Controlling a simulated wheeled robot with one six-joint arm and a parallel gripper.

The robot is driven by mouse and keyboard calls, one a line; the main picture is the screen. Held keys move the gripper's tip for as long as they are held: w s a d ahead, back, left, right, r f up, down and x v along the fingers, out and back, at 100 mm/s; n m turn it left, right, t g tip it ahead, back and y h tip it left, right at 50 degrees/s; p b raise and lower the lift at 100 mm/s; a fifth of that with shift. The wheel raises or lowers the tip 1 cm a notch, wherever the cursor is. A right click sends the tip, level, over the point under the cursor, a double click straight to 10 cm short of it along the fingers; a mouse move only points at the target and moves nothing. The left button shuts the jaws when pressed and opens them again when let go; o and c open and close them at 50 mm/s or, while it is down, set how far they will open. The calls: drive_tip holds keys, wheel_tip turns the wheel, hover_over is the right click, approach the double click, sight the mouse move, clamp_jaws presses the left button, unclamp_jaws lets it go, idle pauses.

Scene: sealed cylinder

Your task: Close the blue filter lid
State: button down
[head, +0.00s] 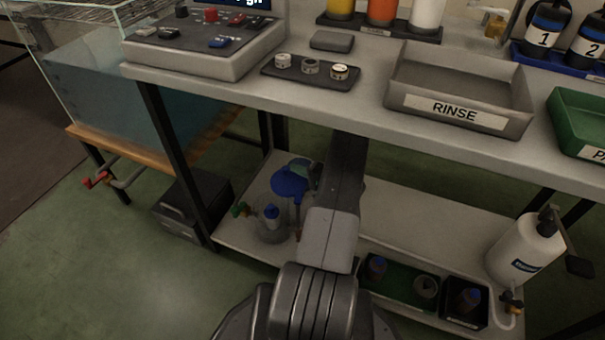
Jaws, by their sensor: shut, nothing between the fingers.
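The blue filter lid (291,179) stands raised and tilted open at the back of a clear cylindrical filter housing (271,222) on the lower shelf. A smaller blue part shows inside the housing, and a green fitting (240,209) is on its left side. My arm reaches under the bench, just right of the housing. My gripper (312,176) is mostly hidden behind my arm; a small grey part of it shows at the lid's right edge. It is shut and holds nothing. I cannot tell whether it touches the lid.
The bench top (375,115) overhangs the lower shelf (410,215), with a dark leg (178,165) left of the housing. A green tray with dark containers (400,282) and a white bottle (525,248) stand at the shelf's right. The shelf's middle right is clear.

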sight(287, 171)
drive_tip(key=shift+s+a, duration=0.2)
drive_tip(key=shift+a, duration=0.9)
drive_tip(key=shift+s+a+n+g+y+b, duration=0.2)
drive_tip(key=shift+a+n+g+y+b, duration=0.15)
drive_tip(key=shift+a+n+g, duration=0.45)
drive_tip(key=s+a+n+g, duration=0.1)
drive_tip(key=n+g, duration=0.1)
drive_tip(key=g, duration=0.1)
drive_tip(key=s+a+n+g+b, duration=0.1)
drive_tip(key=s+a+n+g, duration=0.1)
drive_tip(key=g, duration=0.2)
drive_tip(key=s+a+n+g, duration=0.1)
drive_tip(key=a+n+g, duration=0.1)
drive_tip(key=n+g, duration=0.1)
drive_tip(key=shift+s+f+g+y+b, duration=0.1)
drive_tip(key=shift+s+g+y+b, duration=0.2)
drive_tip(key=shift+s+g+y, duration=0.1)
drive_tip(key=s+n+g, duration=0.1)
drive_tip(key=s+n+g+h, duration=0.1)
drive_tip(key=g, duration=0.1)
drive_tip(key=shift+a+h, duration=0.25)
drive_tip(key=shift+a, duration=0.15)
drive_tip(key=shift+s+a+n+g+h+b, duration=0.2)
drive_tip(key=shift+s+n+g+h+b, duration=0.3)
drive_tip(key=shift+s+n+g+h, duration=0.75)
drive_tip(key=shift+w+n+g+y, duration=0.15)
drive_tip(key=shift+n+g+y, duration=0.1)
drive_tip(key=shift+g, duration=0.1)
drive_tip(key=shift+d, duration=0.1)
